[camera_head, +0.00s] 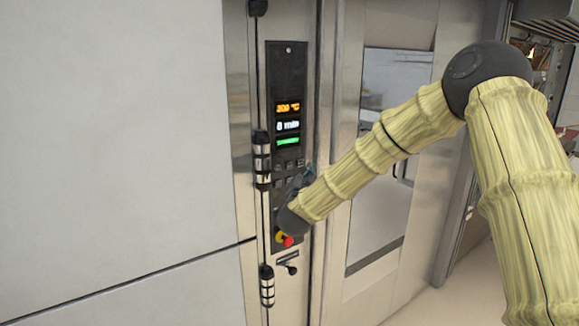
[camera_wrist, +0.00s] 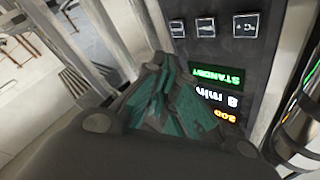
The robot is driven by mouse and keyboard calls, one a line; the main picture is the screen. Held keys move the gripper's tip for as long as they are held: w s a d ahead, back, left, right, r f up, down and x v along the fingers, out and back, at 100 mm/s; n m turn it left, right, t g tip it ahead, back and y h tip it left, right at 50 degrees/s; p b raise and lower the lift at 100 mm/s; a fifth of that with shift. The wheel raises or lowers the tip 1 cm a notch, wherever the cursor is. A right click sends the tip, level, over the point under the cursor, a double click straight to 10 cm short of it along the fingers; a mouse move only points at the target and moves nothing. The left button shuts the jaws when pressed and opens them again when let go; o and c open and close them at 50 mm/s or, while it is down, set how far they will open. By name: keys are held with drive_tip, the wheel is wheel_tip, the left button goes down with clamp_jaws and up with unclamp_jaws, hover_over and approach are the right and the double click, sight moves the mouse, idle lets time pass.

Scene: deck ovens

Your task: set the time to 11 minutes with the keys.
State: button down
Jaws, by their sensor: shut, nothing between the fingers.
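The dark control panel (camera_head: 287,65) is upright on the steel oven front. Its display has an orange temperature line (camera_head: 288,107) that looks like 200 °C. Below it is a white time line (camera_head: 288,126) that looks like 8 min, and a green status line (camera_head: 288,142). The green line reads STANDBY in the wrist view (camera_wrist: 217,77). Rows of small square keys (camera_head: 289,166) are below the display; three show in the wrist view (camera_wrist: 206,27). My gripper (camera_head: 308,172) is shut and empty, close in front of the keys at their right. Its teal-padded fingers (camera_wrist: 163,72) hide some keys; contact is unclear.
A red stop button (camera_head: 287,241) on yellow is low on the panel, beside my wrist. A vertical rod with metal fittings (camera_head: 262,160) runs along the panel's left side. A glazed oven door (camera_head: 385,200) is at the right, behind my arm.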

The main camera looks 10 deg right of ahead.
sight(289, 165)
drive_tip(key=shift+w+a, duration=0.3)
drive_tip(key=shift+w, duration=0.5)
drive_tip(key=shift+w+a, duration=0.3)
drive_tip(key=shift+w, duration=0.5)
drive_tip(key=shift+w+a, duration=0.3)
drive_tip(key=shift+w, duration=0.5)
drive_tip(key=shift+w+b, duration=0.15)
drive_tip(key=shift+b, duration=0.15)
drive_tip(key=shift+w+a, duration=0.2)
drive_tip(key=shift+w, duration=0.05)
drive_tip(key=shift+w+a+b, duration=0.1)
drive_tip(key=shift+w+b, duration=0.25)
idle(0.4)
idle(0.4)
drive_tip(key=shift+s+d+b, duration=0.25)
drive_tip(key=shift+s+b, duration=0.05)
drive_tip(key=shift+s, duration=0.45)
drive_tip(key=shift+f+b, duration=0.1)
drive_tip(key=shift+b, duration=0.25)
